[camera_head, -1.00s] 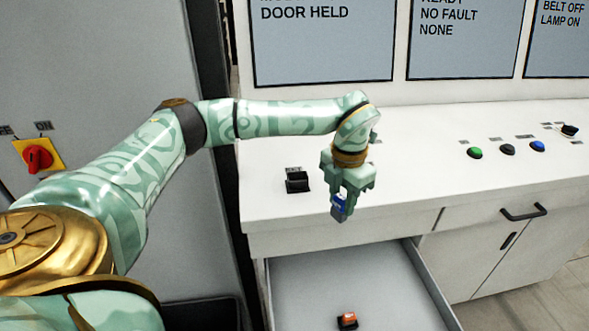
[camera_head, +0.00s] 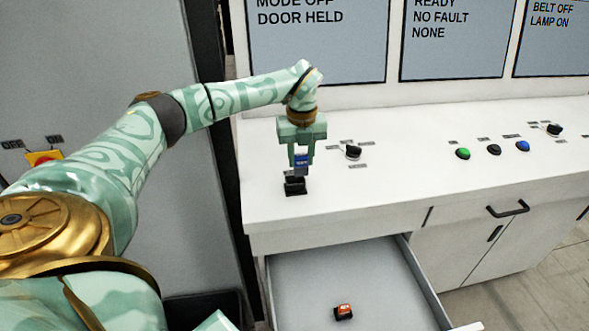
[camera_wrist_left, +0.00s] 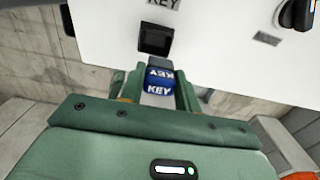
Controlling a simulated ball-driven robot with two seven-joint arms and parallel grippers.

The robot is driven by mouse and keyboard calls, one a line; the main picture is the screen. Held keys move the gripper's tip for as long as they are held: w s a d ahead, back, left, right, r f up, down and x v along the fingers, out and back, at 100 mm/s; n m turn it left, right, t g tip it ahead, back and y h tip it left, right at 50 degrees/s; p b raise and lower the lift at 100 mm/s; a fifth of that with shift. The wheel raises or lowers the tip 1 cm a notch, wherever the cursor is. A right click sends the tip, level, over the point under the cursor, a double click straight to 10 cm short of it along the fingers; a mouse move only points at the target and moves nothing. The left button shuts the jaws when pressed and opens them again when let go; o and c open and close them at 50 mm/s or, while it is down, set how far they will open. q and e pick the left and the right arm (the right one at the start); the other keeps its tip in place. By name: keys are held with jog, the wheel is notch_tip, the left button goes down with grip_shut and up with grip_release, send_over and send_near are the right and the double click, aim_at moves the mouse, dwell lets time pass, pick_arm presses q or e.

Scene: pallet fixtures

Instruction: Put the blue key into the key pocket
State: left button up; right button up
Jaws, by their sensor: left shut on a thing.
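The blue key (camera_head: 302,160), lettered KEY, is held between the fingers of my left gripper (camera_head: 301,165). In the head view the key is upright, right above the black key pocket (camera_head: 295,187) on the white console top. In the left wrist view the key (camera_wrist_left: 159,82) sits between the green fingers, and the dark opening of the pocket (camera_wrist_left: 155,40) lies just beyond it, beside a KEY label. The key looks apart from the pocket, though the gap is hard to judge. My right gripper does not show clearly.
An open drawer (camera_head: 285,285) below the console holds a red and black object (camera_head: 344,311). A black knob (camera_head: 353,152) stands right of the pocket. Green (camera_head: 462,153), black and blue buttons are further right. The console top between is clear.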

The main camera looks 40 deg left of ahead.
aim_at(295, 170)
pick_arm(q)
jog(key=shift+a+f, duration=0.8)
jog(key=shift+f, duration=0.25)
jog(key=shift+a+f, duration=0.15)
jog(key=shift+f, duration=0.75)
jog(key=shift+a+f, duration=0.1)
jog(key=shift+f, duration=0.75)
jog(key=shift+f, duration=0.15)
jog(key=o, duration=1)
jog(key=shift+c, duration=0.2)
notch_tip(295, 170, up, 12)
jog(key=shift+r+p, duration=0.2)
jog(key=shift+p, duration=0.1)
